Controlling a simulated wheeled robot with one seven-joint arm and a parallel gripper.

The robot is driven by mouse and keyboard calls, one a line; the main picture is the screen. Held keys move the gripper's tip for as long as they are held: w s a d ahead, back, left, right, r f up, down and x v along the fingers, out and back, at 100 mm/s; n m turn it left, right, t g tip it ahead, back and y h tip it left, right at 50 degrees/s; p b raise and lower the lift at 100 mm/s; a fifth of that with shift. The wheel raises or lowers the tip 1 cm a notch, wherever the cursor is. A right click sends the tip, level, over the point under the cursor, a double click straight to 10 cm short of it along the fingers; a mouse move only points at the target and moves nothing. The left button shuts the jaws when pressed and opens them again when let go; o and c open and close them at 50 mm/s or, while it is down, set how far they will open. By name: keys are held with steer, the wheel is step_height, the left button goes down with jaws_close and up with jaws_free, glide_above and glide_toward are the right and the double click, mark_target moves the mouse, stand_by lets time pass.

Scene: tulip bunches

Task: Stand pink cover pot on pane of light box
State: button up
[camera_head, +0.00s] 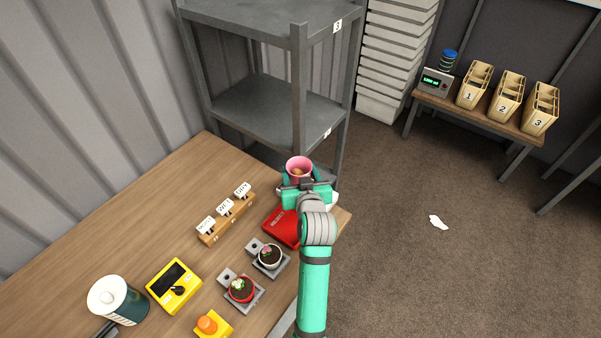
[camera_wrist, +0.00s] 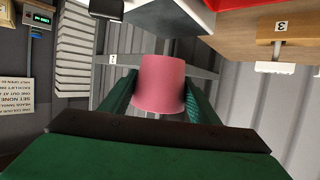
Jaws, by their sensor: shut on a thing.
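My gripper (camera_head: 301,181) is at the far right corner of the table, shut on the pink cover pot (camera_head: 298,163). The wrist view shows the pot (camera_wrist: 161,84) between the two green fingers.
A red tray (camera_head: 279,227) lies just left of my wrist. A grey shelf rack (camera_head: 270,110) rises behind the gripper.

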steer(key=shift+w+f, duration=0.4)
steer(key=shift+f, duration=0.05)
steer(key=f, duration=0.3)
steer(key=shift+w+d, duration=0.1)
steer(key=shift+w, duration=0.3)
steer(key=shift+f, duration=0.4)
steer(key=shift+f, duration=0.15)
steer(key=o, duration=1.2)
steer(key=shift+c, duration=0.2)
